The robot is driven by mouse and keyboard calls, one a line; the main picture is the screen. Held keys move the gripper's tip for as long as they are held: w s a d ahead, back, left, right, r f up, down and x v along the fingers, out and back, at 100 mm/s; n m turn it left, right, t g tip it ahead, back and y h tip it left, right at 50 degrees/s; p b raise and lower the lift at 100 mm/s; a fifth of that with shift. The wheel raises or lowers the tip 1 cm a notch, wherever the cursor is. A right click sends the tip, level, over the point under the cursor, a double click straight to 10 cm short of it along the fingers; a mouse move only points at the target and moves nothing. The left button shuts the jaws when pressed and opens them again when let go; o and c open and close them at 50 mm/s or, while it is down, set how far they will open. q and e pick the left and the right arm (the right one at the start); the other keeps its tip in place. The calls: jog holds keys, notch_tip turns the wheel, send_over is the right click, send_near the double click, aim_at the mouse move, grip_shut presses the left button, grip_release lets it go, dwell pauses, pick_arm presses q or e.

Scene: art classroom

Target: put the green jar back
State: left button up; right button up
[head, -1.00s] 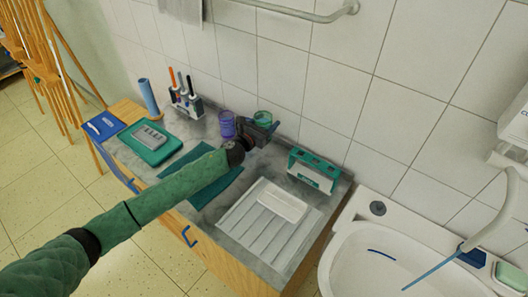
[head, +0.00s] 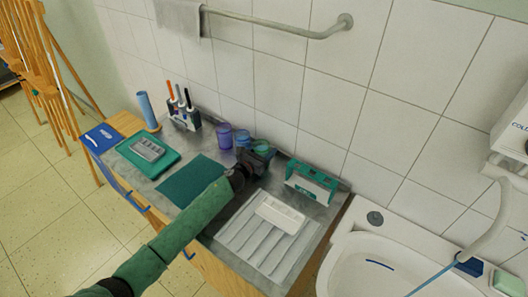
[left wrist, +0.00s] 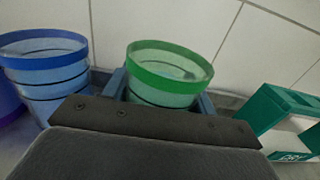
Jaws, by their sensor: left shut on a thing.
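The green jar (head: 262,146), a clear cup with a green rim, is between the fingers of my left gripper (head: 259,155) at the back of the counter. In the left wrist view the green jar (left wrist: 168,78) is upright with both fingers along its sides, and its lower part is hidden by the gripper. A blue jar (head: 243,138) stands just left of it, and a purple jar (head: 225,136) left of that. The blue jar (left wrist: 45,72) is beside the gripper, with a small gap. Whether the green jar's base touches the counter is hidden. My right gripper is not in view.
A green-and-white box (head: 312,182) stands to the right of the gripper. A white ribbed tray (head: 262,245) and a dark green mat (head: 190,182) lie in front. A marker holder (head: 185,120) stands back left. The tiled wall (head: 330,100) is close behind; a sink (head: 375,262) is right.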

pick_arm(q)
jog(key=shift+f, duration=0.6)
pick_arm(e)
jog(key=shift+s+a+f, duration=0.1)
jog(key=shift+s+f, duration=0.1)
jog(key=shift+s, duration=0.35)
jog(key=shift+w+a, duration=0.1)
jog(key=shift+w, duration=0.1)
